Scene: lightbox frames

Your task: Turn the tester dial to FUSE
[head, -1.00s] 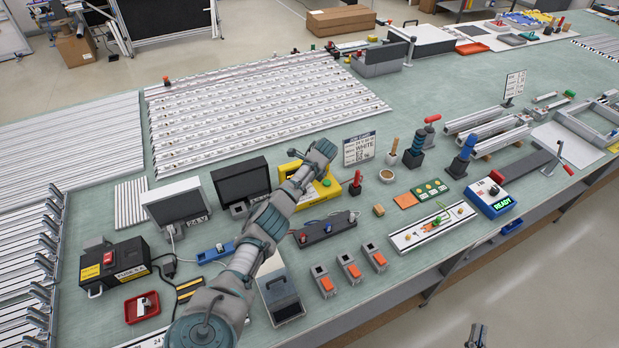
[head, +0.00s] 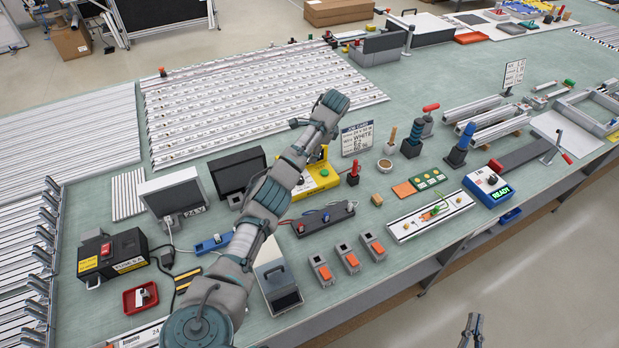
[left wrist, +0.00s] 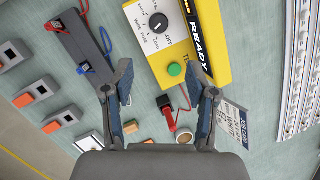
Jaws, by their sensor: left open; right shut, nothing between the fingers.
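The tester is a yellow box; in the head view (head: 326,180) my left arm covers much of it. In the left wrist view the tester (left wrist: 205,62) shows a white panel with a black round dial (left wrist: 158,22), a READY strip and a green button (left wrist: 175,70). The dial has a white pointer mark; its small lettering is too blurred to read surely. My left gripper (left wrist: 160,95) is open and empty, its fingers apart, with the dial beyond them near the top of the picture. My right gripper (head: 472,324) is shut and empty at the bottom right.
Several orange-button switches (head: 347,258) line the front.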

